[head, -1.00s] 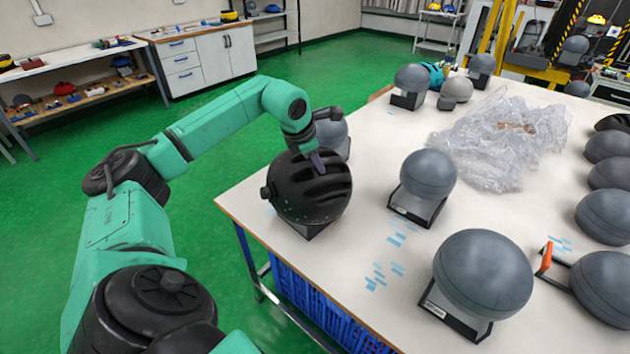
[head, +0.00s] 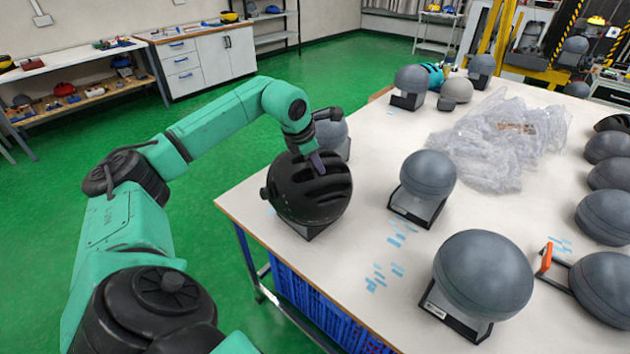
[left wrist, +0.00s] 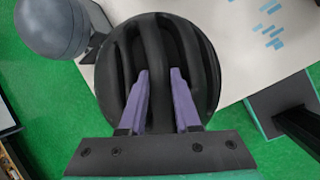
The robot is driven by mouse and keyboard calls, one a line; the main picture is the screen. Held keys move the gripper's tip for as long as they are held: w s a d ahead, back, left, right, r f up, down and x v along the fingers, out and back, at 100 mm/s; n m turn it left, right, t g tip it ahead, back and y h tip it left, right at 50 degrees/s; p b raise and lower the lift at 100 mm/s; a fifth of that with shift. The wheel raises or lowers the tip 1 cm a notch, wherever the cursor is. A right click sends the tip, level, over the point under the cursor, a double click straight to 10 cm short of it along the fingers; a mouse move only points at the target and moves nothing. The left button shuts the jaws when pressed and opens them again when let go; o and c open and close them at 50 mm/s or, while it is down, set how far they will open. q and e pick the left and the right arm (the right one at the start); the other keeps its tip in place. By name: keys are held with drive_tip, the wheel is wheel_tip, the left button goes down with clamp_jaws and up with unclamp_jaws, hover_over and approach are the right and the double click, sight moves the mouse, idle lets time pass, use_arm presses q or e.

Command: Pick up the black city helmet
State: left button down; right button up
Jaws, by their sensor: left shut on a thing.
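The black city helmet (head: 307,192) sits on a dark stand (head: 310,231) near the left edge of the white table. It is round with long vent slots. My left gripper (head: 318,160) is above it with its purple fingers at the top of the shell. In the left wrist view the helmet (left wrist: 202,50) fills the middle, and the two fingers of my left gripper (left wrist: 160,85) reach into its slots and are shut on a rib between them. The finger ends are partly hidden in the slots. My right gripper is not in view.
A grey headform (head: 332,135) stands just behind the helmet, and another grey headform (head: 428,174) stands to its right. A larger one (head: 483,272) is at the front. Crumpled clear plastic (head: 500,140) covers the table's middle. Several headforms line the right side.

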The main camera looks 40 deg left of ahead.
use_arm(q)
drive_tip(key=shift+r, duration=0.1)
wheel_tip(320, 180, up, 10)
drive_tip(key=p, duration=0.8)
drive_tip(key=shift+p, duration=0.4)
